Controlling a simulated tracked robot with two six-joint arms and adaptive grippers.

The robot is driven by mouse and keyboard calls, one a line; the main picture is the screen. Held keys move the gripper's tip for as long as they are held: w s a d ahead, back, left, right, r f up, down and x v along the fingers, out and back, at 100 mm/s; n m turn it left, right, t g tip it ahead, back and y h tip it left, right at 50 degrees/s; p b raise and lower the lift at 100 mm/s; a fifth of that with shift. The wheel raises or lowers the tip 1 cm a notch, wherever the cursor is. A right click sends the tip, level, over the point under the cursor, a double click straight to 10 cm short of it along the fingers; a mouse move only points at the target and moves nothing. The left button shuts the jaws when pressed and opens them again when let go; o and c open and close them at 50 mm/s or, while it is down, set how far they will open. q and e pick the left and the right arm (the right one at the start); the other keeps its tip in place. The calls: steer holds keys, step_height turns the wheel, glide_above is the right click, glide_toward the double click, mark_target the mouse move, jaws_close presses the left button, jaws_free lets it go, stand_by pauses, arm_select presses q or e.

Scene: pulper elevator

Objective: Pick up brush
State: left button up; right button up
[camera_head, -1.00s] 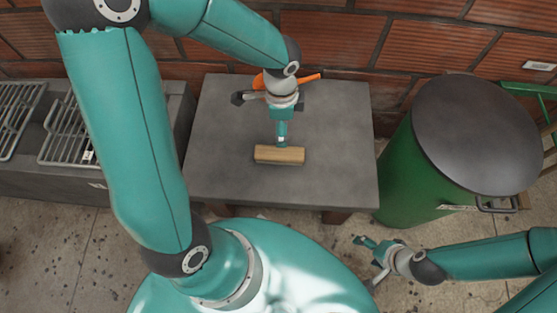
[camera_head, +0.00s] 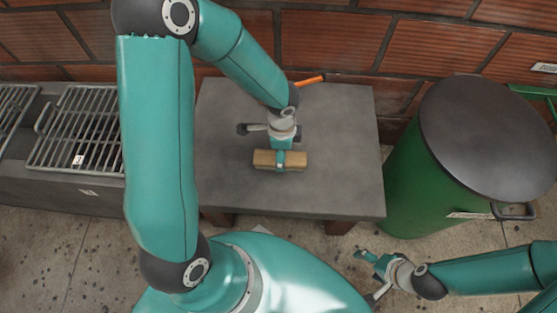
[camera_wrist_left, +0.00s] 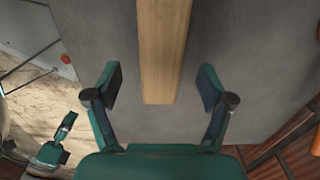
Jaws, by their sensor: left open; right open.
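The brush (camera_head: 295,161) shows as a light wooden block lying on the grey table; its bristles are not visible. In the left wrist view my left gripper (camera_wrist_left: 160,88) is open, with a finger on each side and a gap to the wood. My right gripper (camera_head: 370,276) is open and empty, low at the right, away from the table.
The grey table (camera_head: 340,170) is mostly bare, with an orange item (camera_head: 311,80) at its back, partly hidden. A green bin (camera_head: 402,185) with a dark lid stands close on the right. Metal grates (camera_head: 80,130) lie at the left. A brick wall closes the back.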

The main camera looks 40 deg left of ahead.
arm_select(q)
steer(key=f, duration=0.2)
steer(key=f+b, duration=0.1)
steer(key=f, duration=0.1)
steer(key=shift+w+d, duration=0.1)
steer(key=shift+d, duration=0.1)
steer(key=shift+r, duration=0.1)
steer(key=c, duration=1.3)
steer(key=shift+r, duration=0.15)
steer(key=shift+r, duration=0.5)
steer(key=shift+r+p, duration=3.5)
steer(key=shift+r, duration=5.9)
